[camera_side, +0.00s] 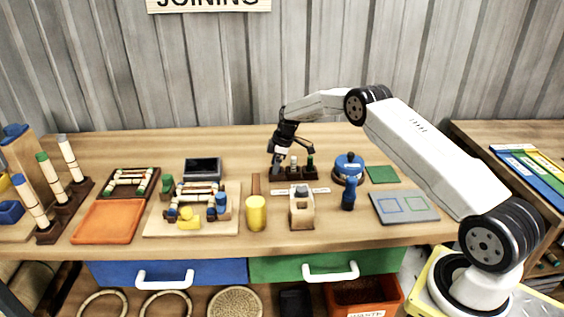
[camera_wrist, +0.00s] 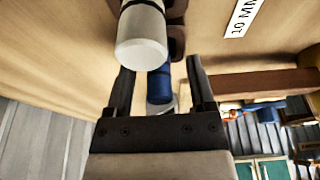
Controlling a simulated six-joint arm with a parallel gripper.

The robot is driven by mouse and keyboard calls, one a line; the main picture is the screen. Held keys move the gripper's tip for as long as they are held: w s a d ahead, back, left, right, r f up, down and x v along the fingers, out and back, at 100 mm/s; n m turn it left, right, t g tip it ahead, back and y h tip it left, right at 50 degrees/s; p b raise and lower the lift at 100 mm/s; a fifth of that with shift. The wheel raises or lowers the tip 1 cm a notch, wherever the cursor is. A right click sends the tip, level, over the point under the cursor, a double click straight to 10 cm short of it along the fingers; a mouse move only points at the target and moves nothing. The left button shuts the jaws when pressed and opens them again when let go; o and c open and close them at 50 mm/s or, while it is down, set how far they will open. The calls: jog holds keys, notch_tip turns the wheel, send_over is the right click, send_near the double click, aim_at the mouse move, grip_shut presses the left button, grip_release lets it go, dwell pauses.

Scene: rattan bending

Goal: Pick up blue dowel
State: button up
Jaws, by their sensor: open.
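The blue dowel (camera_wrist: 159,88) shows in the wrist view between the two dark fingers of my gripper (camera_wrist: 160,68). The fingers are apart, with a gap visible on the right side of the dowel. A white dowel (camera_wrist: 141,38) stands beside it, close to the left finger and partly covering the blue one. In the side view my gripper (camera_side: 290,150) is at the left end of a small dark dowel stand (camera_side: 294,173). The blue dowel is hard to make out there behind the fingers.
A green-topped dowel (camera_side: 310,162) stands at the stand's right end. A label strip (camera_side: 300,190) and a wooden block tool (camera_side: 302,210) lie in front. A round blue tin (camera_side: 349,167) and a blue bottle-like item (camera_side: 349,195) are to the right.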

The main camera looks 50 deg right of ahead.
grip_shut()
jog(key=shift+r, duration=0.2)
dwell(0.3)
jog(key=shift+r, duration=0.65)
jog(key=shift+v, duration=0.85)
jog(key=s+a+r, duration=0.3)
jog(key=s+r, duration=0.6)
jog(key=s, duration=0.4)
jog(key=shift+a+r, duration=0.35)
jog(key=shift+a, duration=0.05)
